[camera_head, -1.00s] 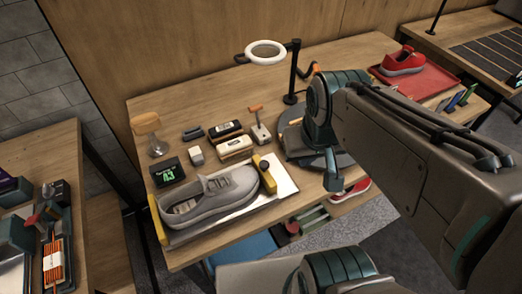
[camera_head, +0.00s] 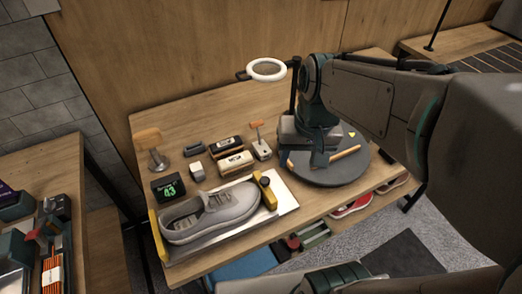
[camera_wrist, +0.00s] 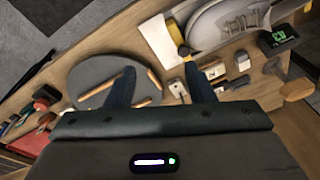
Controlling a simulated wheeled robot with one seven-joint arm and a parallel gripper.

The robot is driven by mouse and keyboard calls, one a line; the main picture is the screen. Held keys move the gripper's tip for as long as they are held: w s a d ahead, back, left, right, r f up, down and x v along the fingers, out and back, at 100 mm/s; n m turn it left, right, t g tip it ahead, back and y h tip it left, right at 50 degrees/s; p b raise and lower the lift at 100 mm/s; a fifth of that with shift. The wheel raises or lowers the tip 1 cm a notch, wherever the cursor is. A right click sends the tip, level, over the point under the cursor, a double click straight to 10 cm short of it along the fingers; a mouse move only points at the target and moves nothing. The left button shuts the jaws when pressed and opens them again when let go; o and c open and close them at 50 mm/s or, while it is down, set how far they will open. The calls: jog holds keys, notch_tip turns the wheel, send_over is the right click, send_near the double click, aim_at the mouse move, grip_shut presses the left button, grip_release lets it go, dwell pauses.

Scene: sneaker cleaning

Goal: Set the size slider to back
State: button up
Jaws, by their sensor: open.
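The size slider, a yellow and black block (camera_head: 266,192), sits at the right end of a pale measuring plate (camera_head: 285,208), beside the end of a grey sneaker (camera_head: 210,214). A yellow stop (camera_head: 157,236) is at the plate's left end. A small black display (camera_head: 168,189) reads 43. My gripper (camera_head: 318,158) is above the dark round turntable, right of the slider and apart from it. In the wrist view, my gripper (camera_wrist: 160,78) is open and empty, and the slider (camera_wrist: 182,47) shows beyond the right finger. The slider's base is partly hidden there.
The turntable (camera_head: 325,178) carries a wooden-coloured stick (camera_head: 338,158). Brushes (camera_head: 236,163), a small white block (camera_head: 197,171) and an orange-handled tool (camera_head: 260,145) stand behind the slider. A ring lamp (camera_head: 266,70) rises at the back.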

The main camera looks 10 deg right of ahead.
jog(key=w+a+m+g+p, duration=0.1)
jog(key=w+m+g, duration=0.15)
jog(key=w, duration=0.55)
jog(key=m+g+y, duration=0.1)
jog(key=m+g, duration=0.1)
jog(key=g, duration=0.1)
send_near(265, 179)
jog(key=p+x, duration=0.2)
jog(key=x, duration=0.6)
jog(key=shift+f+p, duration=0.15)
jog(key=shift+p, duration=0.15)
grip_shut()
